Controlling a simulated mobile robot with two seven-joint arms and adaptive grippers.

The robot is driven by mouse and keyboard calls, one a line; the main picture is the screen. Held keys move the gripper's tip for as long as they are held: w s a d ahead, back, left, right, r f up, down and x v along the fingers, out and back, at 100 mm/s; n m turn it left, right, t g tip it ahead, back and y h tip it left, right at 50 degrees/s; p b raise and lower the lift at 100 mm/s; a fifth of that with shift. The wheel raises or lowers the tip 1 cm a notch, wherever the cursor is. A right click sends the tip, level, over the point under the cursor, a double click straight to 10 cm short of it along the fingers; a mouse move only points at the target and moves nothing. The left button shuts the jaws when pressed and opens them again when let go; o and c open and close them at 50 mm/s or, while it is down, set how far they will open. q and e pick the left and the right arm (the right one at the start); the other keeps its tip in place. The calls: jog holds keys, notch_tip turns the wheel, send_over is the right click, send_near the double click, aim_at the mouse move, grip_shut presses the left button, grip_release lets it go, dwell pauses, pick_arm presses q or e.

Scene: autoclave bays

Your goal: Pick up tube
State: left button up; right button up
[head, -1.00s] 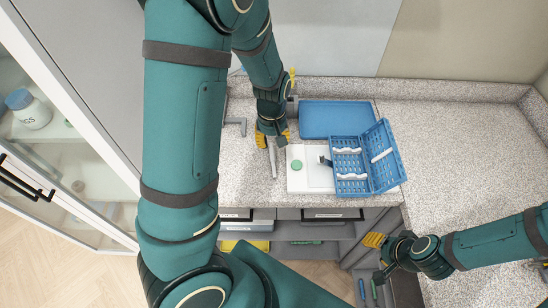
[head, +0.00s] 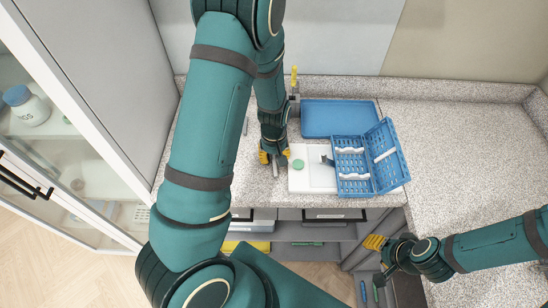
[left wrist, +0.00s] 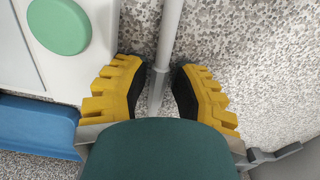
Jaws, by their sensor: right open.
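The tube (left wrist: 167,45) is a thin pale grey rod lying on the speckled counter. In the left wrist view it runs between the two yellow-padded fingers of my left gripper (left wrist: 157,72), which stand apart with a gap on each side of it. In the head view my left gripper (head: 274,157) is low over the counter, left of the white board, and hides most of the tube. My right gripper (head: 376,262) is open and empty, out in front of the counter's edge at the lower right.
A white board (head: 299,183) with a green disc (head: 298,163) lies right of my left gripper. A blue open cassette (head: 352,187) stands beside it, with a blue tray (head: 337,119) behind. A grey part with a yellow top (head: 294,78) stands at the back. The right counter is clear.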

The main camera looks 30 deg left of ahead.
aim_at(275, 157)
pick_arm(q)
jog(key=shift+c, duration=0.4)
jog(key=c, duration=0.3)
notch_tip(275, 157, up, 9)
jog(key=shift+f+p, duration=0.2)
jog(key=shift+p, duration=0.5)
jog(key=shift+m, duration=0.6)
jog(key=w+d+p, duration=0.1)
jog(key=w+d, duration=0.1)
jog(key=d, duration=0.4)
jog(key=w+d+r+p, duration=0.1)
jog(key=w+d, duration=0.2)
jog(key=d, duration=0.3)
jog(key=w+d+r+p, duration=0.1)
jog(key=w+d, duration=0.2)
jog(key=d, duration=0.3)
jog(key=shift+d+r, duration=0.2)
jog(key=shift+d, duration=0.2)
jog(key=shift+s, duration=0.1)
